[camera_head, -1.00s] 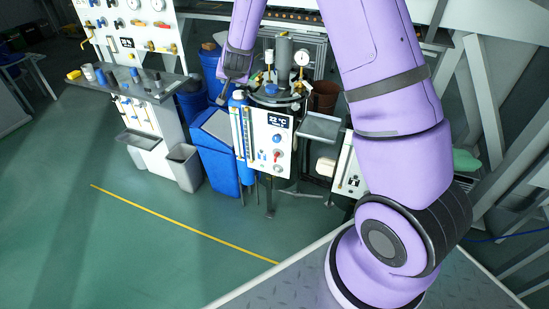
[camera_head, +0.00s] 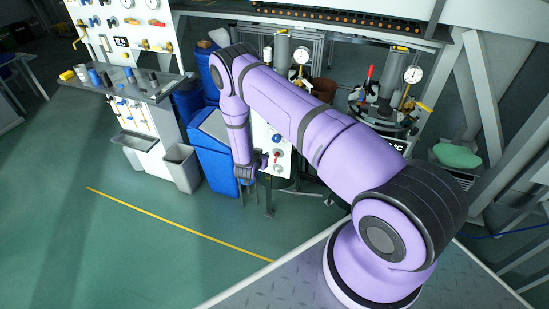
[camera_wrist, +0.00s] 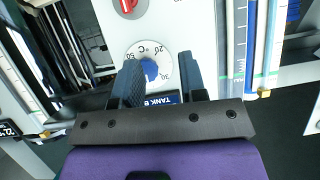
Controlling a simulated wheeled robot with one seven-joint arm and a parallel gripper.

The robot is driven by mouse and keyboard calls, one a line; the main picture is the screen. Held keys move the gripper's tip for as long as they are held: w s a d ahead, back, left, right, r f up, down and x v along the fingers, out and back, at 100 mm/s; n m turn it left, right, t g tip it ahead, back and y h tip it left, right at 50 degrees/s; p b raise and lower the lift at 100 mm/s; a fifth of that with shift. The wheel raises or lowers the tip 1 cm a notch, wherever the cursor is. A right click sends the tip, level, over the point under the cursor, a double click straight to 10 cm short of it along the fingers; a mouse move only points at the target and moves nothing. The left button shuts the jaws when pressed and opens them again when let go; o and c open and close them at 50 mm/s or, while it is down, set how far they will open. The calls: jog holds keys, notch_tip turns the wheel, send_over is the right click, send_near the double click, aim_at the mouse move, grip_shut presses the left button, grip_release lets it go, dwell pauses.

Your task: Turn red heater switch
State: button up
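The red heater switch (camera_head: 277,157) is on the white panel (camera_head: 268,132), below a blue knob (camera_head: 277,138), in the head view. In the head view my gripper (camera_head: 250,172) hangs by the panel's lower left. Whether a finger touches the panel cannot be told.
A blue bin (camera_head: 212,160) stands left of the panel. A second apparatus with a gauge (camera_head: 413,75) stands right, partly behind my arm. A workbench (camera_head: 130,85) is at the left. Green floor in front (camera_head: 130,245) is clear.

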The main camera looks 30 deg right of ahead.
jog(key=h, duration=0.1)
send_near(275, 158)
jog(key=x, duration=1.1)
jog(key=shift+f, duration=0.1)
grip_shut()
